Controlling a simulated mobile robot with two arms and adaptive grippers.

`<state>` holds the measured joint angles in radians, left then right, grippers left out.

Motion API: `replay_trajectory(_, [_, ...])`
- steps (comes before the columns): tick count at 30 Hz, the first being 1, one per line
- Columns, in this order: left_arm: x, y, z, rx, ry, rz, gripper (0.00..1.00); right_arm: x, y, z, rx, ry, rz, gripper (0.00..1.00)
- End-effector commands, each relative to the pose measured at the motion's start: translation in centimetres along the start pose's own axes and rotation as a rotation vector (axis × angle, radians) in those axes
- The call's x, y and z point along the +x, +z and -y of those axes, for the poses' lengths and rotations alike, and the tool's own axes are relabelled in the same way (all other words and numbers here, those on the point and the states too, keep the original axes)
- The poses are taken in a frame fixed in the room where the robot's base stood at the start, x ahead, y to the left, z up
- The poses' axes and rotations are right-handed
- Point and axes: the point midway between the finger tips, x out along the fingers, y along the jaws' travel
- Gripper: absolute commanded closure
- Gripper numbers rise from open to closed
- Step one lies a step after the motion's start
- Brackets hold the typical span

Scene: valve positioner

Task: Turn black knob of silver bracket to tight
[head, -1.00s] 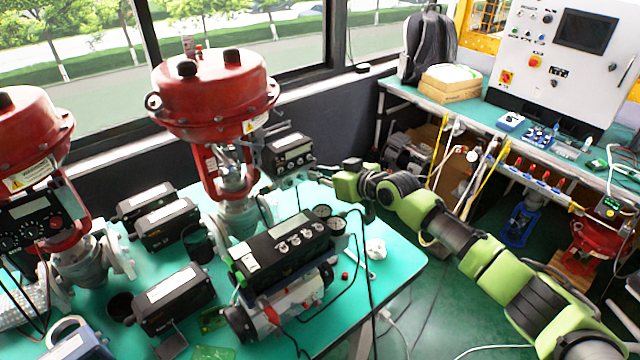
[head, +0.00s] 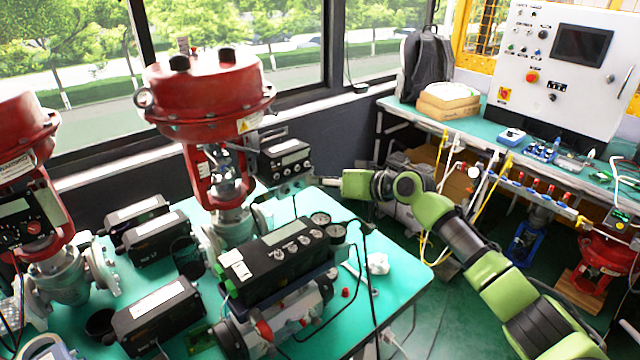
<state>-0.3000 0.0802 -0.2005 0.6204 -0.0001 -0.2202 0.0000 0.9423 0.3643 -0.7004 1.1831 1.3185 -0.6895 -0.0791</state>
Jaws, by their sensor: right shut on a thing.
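The valve with the red domed top (head: 210,95) stands on the teal table. A black positioner (head: 286,158) with a small display is mounted on its right side. Silver bracket metal (head: 290,186) shows just below the positioner. My right gripper (head: 322,182) comes in from the right, level with the bracket, and is shut at its right side. The black knob is too small and too covered by the gripper to make out clearly. My left gripper is not in view.
A larger black positioner (head: 280,262) on a silver actuator lies on the teal table (head: 402,290) in front. Several black boxes stand left. A second red valve (head: 25,150) is at the far left. A workbench with a control panel (head: 560,65) stands at the right.

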Motion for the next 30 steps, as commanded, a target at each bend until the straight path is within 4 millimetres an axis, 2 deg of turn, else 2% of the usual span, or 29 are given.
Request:
replay_trajectory(5, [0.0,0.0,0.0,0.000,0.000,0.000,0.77,0.0,0.0,0.0,0.000,0.001,0.001,1.00])
replay_trajectory(6, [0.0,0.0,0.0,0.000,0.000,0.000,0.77,0.0,0.0,0.0,-0.001,0.001,0.001,0.77])
replay_trajectory(16, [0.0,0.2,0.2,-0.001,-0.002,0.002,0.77,-0.1,0.0,-0.1,-0.001,0.001,0.000,0.77])
replay_trajectory(20, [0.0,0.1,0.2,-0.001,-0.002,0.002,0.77,-0.8,0.0,-0.2,-0.001,0.002,0.000,0.77])
replay_trajectory(25, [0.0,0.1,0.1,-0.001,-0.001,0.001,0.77,-3.1,0.1,-0.2,-0.002,0.003,0.000,0.77])
replay_trajectory(30, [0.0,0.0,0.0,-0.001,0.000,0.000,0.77,-6.6,0.1,-0.2,-0.003,0.004,0.001,0.77])
